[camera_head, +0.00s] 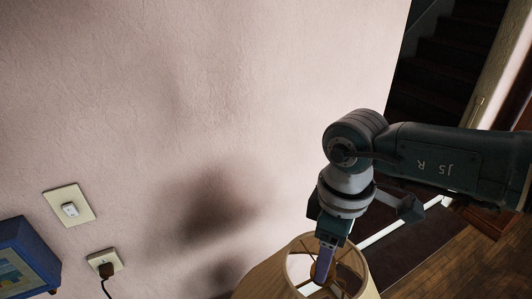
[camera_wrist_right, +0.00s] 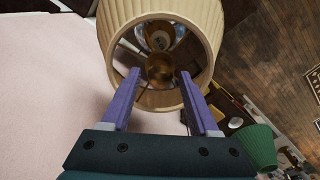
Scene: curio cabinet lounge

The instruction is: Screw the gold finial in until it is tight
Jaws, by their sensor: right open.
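The gold finial (camera_wrist_right: 160,70) shows in the right wrist view as a short brass cylinder in the top opening of a pleated cream lampshade (camera_wrist_right: 112,28). My right gripper (camera_wrist_right: 159,76) has its two purple fingers spread, one on each side of the finial, with gaps showing. In the head view the right gripper (camera_head: 323,266) points down into the lampshade (camera_head: 298,268). I cannot make out the finial there, behind the finger and shade. A glass bulb (camera_wrist_right: 158,36) shows beyond the finial. My left gripper is not in view.
The shade's rim and thin spokes surround the fingers closely. A pale wall (camera_head: 200,120) stands behind, with a light switch (camera_head: 69,209) and a plugged outlet (camera_head: 104,263). A blue box (camera_head: 25,257) is at left. A green shade (camera_wrist_right: 255,146) shows at lower right in the wrist view.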

